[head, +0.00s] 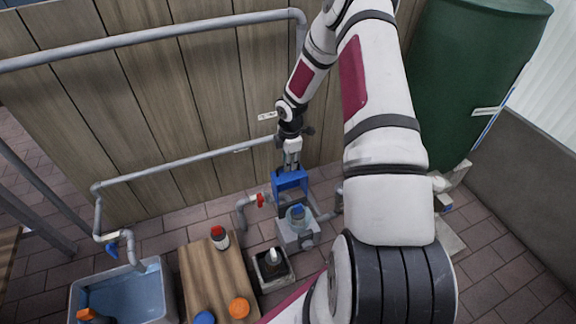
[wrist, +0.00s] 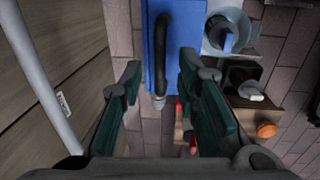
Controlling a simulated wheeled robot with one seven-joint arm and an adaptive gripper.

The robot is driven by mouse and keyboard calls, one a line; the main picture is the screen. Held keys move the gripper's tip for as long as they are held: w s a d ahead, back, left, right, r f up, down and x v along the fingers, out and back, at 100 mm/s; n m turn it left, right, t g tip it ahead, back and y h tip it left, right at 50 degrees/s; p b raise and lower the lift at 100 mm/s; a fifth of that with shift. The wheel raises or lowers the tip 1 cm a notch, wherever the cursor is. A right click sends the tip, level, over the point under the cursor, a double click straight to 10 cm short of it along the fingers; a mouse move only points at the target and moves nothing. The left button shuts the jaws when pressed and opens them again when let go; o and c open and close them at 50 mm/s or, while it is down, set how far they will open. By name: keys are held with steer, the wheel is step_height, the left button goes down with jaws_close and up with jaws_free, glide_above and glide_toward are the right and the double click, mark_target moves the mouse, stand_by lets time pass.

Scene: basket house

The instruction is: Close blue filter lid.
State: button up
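The blue filter lid (head: 291,180) stands raised at the back of the grey filter housing (head: 297,238) by the wooden wall. In the wrist view the lid (wrist: 154,75) is a blue panel at the top centre, with a curved black handle (wrist: 164,45) along it. My gripper (head: 292,163) is just above the lid in the head view. In the wrist view my gripper (wrist: 159,72) is open, its teal fingers on either side of the lid's lower end and handle. I cannot tell whether they touch it. A clear cup with a blue part (head: 298,213) sits in the housing.
Grey pipes (head: 180,160) run along the wooden wall (head: 150,110), with a red valve (head: 261,200) left of the housing. A wooden table (head: 210,275) holds a bottle (head: 219,238) and coloured caps. A water basin (head: 125,298) is left, a green tank (head: 470,75) right.

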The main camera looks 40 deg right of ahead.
steer(key=shift+f, duration=0.45)
jaws_close()
